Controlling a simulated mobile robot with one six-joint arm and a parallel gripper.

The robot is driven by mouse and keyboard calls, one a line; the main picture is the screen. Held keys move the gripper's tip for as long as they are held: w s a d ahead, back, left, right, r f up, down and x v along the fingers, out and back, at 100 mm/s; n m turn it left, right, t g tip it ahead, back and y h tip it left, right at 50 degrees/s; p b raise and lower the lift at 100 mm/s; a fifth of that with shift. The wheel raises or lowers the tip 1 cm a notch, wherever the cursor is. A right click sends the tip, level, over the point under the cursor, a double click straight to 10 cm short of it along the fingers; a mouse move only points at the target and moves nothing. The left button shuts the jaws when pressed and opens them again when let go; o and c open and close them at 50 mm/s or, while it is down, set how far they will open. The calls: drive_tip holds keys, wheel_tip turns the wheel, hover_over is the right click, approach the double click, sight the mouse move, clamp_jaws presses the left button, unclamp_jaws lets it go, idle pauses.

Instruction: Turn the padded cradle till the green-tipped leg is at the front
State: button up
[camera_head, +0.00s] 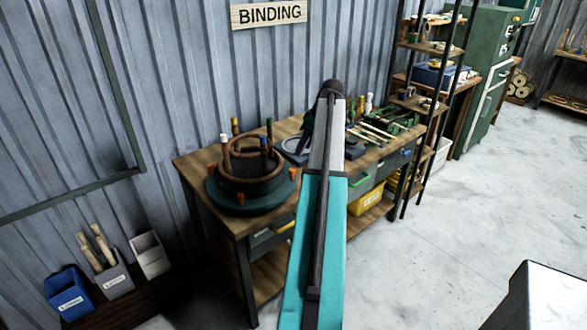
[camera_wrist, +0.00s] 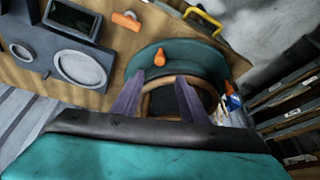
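The padded cradle (camera_head: 225,197) is a round dark green turntable with orange pegs on its rim, on the left part of the workbench. A brown rattan ring frame (camera_head: 232,178) stands in it with upright coloured-tip legs. The green tip (camera_head: 269,121) is back right, yellow (camera_head: 235,121) back left, white (camera_head: 224,138) front left and blue (camera_head: 264,141) front right. In the wrist view, my gripper (camera_wrist: 161,75) has its purple fingers apart and nothing between them. An orange peg (camera_wrist: 160,57) of the cradle shows just past the fingertips. Contact cannot be told. My arm hides part of the bench.
The workbench (camera_head: 200,160) also holds a grey fixture with a round plate (camera_wrist: 80,68) beside the cradle, and green clamps (camera_head: 400,122) further right. A black shelf rack (camera_head: 405,150) stands at the right end. Bins (camera_head: 68,290) stand lower left.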

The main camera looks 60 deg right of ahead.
sight(293, 170)
drive_tip(key=shift+p+x, duration=1.6)
drive_tip(key=shift+x, duration=4.65)
clamp_jaws()
drive_tip(key=shift+s+a, duration=0.1)
drive_tip(key=shift+a, duration=0.2)
drive_tip(key=shift+d, duration=0.2)
